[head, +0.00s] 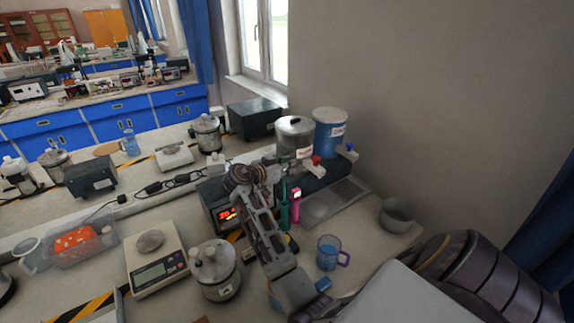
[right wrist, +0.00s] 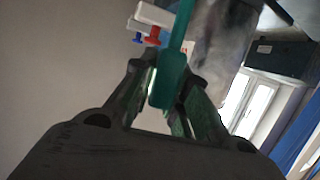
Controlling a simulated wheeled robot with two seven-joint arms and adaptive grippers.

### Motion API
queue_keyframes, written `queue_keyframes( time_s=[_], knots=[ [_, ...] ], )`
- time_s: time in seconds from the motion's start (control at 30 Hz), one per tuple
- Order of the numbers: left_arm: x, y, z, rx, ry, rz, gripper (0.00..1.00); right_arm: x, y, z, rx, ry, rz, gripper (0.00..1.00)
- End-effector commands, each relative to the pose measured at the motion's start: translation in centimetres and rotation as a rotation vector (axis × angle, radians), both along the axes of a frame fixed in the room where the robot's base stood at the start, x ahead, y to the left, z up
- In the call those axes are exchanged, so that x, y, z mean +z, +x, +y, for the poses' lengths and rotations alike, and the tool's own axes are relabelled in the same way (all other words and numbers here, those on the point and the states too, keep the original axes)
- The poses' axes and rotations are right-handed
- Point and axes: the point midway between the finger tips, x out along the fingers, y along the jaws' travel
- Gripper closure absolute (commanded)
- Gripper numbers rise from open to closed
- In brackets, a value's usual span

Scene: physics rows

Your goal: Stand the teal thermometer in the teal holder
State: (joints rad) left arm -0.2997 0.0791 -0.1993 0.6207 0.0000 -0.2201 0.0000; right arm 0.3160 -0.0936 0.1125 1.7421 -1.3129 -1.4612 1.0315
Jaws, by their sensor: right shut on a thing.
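The teal thermometer (right wrist: 170,75) is between the fingers of my right gripper (right wrist: 165,95) in the right wrist view, its rounded end near the fingers. In the head view my right gripper (head: 279,176) is small and partly hidden by its arm. It is shut on the thermometer, which shows as a thin teal strip (head: 284,190), roughly upright. Teal parts (head: 285,216) stand just below, beside a pink upright item (head: 297,194). I cannot clearly tell the teal holder apart there, nor whether the thermometer touches it. My left gripper is not in view.
A steel pot (head: 215,271) and a scale (head: 156,264) stand to the left.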

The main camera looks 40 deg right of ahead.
Motion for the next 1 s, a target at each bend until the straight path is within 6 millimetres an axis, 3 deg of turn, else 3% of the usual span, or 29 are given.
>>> queue_keyframes(
  time_s=[1.0],
  knots=[
    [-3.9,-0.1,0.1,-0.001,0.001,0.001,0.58,-4.6,0.0,0.0,-0.001,0.000,0.000,1.00]
  ],
)
